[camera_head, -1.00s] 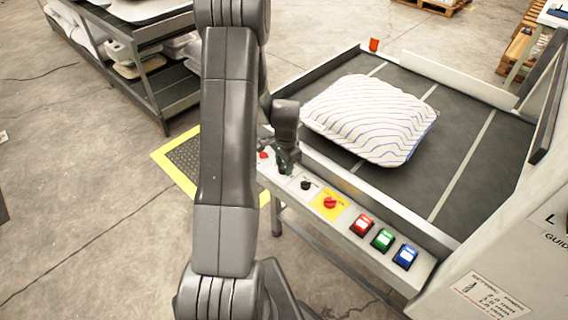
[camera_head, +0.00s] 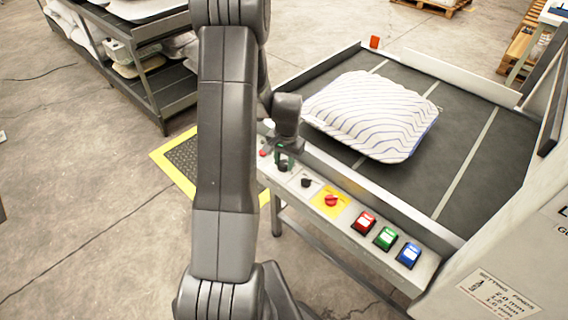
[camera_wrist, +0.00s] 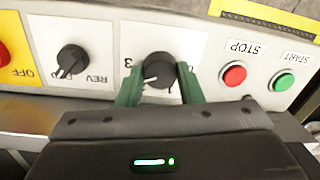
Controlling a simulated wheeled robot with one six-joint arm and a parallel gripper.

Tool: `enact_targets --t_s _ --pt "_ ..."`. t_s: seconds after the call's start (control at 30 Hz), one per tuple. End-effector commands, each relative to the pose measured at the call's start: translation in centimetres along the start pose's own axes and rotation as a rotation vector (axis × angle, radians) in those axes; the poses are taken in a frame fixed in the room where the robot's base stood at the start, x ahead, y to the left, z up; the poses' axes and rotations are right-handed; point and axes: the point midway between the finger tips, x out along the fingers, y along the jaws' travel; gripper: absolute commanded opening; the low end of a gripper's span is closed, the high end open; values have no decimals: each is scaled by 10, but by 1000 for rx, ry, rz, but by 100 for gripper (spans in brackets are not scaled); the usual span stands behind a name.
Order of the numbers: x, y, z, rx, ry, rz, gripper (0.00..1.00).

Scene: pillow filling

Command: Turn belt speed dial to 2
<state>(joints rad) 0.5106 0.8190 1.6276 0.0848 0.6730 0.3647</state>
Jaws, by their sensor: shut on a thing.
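The black belt speed dial (camera_wrist: 158,71) sits on a white plate in the wrist view. A white pointer line on it points to the left and slightly down. A printed 3 shows left of the dial; other marks are mostly hidden. My gripper (camera_wrist: 160,88) has its green fingers on the two sides of the dial and is shut on it. In the head view my gripper (camera_head: 282,162) is at the left part of the control panel (camera_head: 350,226) and mostly covers the dial.
Beside the dial are a black REV knob (camera_wrist: 72,60), a red STOP button (camera_wrist: 233,74) and a green START button (camera_wrist: 283,81). A red switch on yellow (camera_head: 331,200) and red, green and blue buttons lie farther along. A striped pillow (camera_head: 372,115) rests on the belt.

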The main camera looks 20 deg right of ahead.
Motion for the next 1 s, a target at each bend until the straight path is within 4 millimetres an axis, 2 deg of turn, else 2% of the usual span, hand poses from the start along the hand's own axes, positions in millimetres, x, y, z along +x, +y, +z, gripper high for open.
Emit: enact_targets --t_s 0.5,0.7,1.0 --pt "1 -1 -2 -438 -23 -1 11" --pt "0 -1 -1 -541 -30 0 11" --pt "0 -1 -1 -607 -33 0 11"
